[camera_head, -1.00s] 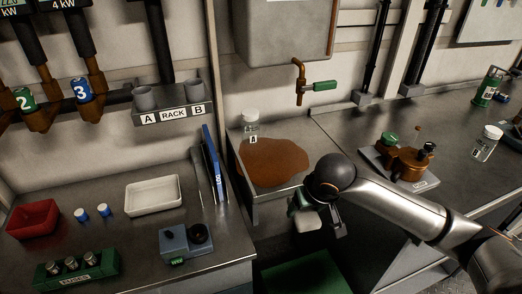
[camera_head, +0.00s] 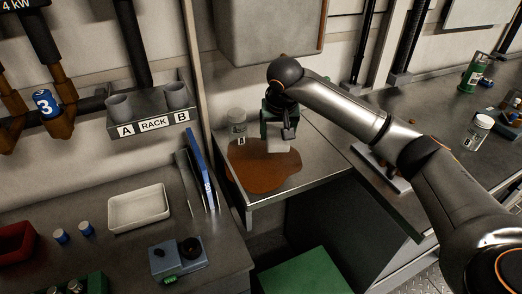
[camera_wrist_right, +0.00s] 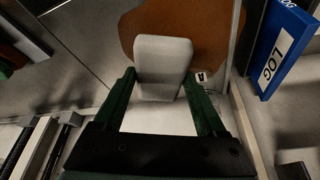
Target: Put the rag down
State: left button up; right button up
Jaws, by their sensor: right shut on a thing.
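My right gripper (camera_head: 279,136) is shut on the rag (camera_head: 278,146), a pale, block-shaped pad. It holds the rag over the far right edge of the brown spill (camera_head: 262,172) on the metal shelf (camera_head: 312,176). In the right wrist view the rag (camera_wrist_right: 162,62) sits between the two green fingers (camera_wrist_right: 160,86), with the brown spill (camera_wrist_right: 205,25) beyond it. I cannot tell whether the rag touches the surface. My left gripper is not in view.
A clear jar (camera_head: 237,122) marked A stands close left of the gripper. A blue LOG binder (camera_head: 203,170) stands upright on the left counter, near a white tray (camera_head: 139,207). The shelf's right front part is bare. A green box (camera_head: 303,272) is below.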

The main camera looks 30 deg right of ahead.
send_near(261, 158)
jog(key=shift+w+d+f, duration=0.55)
jog(key=shift+w+f, duration=0.15)
jog(key=shift+w, duration=0.05)
jog(key=shift+w+f, duration=0.2)
jog(key=shift+f, duration=1.6)
jog(key=shift+a+f+p, duration=0.1)
jog(key=shift+f+p, duration=0.15)
jog(key=shift+p, duration=0.05)
jog(key=o, duration=1.3)
jog(key=shift+r, duration=0.4)
jog(key=v, duration=1.1)
jog(key=shift+s+r, duration=0.25)
jog(key=shift+r, duration=0.1)
